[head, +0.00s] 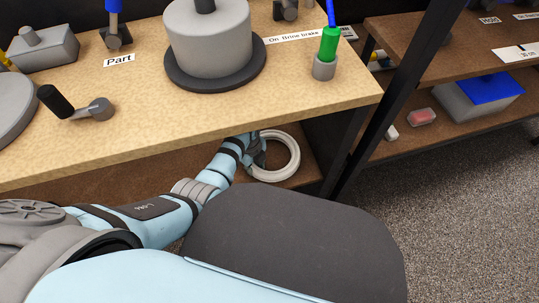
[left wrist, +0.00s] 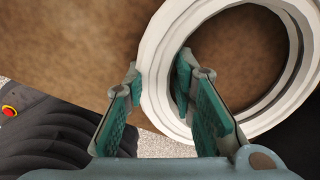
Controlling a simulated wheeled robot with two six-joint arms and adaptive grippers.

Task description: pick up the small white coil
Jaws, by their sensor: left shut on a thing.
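The small white coil (head: 293,150) is a ring on the brown lower shelf, under the front edge of the worktop. It also shows large in the left wrist view (left wrist: 155,55). My left gripper (head: 257,153) reaches under the worktop to the coil's left side. In the left wrist view, the gripper's fingers (left wrist: 158,80) straddle the coil's rim, one outside and one inside the ring, and are shut on it. I cannot tell whether the coil is clear of the shelf. My right gripper is not in view.
The worktop (head: 150,118) overhangs the lower shelf (head: 306,172). A dark upright post (head: 345,150) stands right of the coil. On the worktop are a grey reel (head: 208,45), a green-handled tool in a grey holder (head: 328,45) and a crank (head: 75,103).

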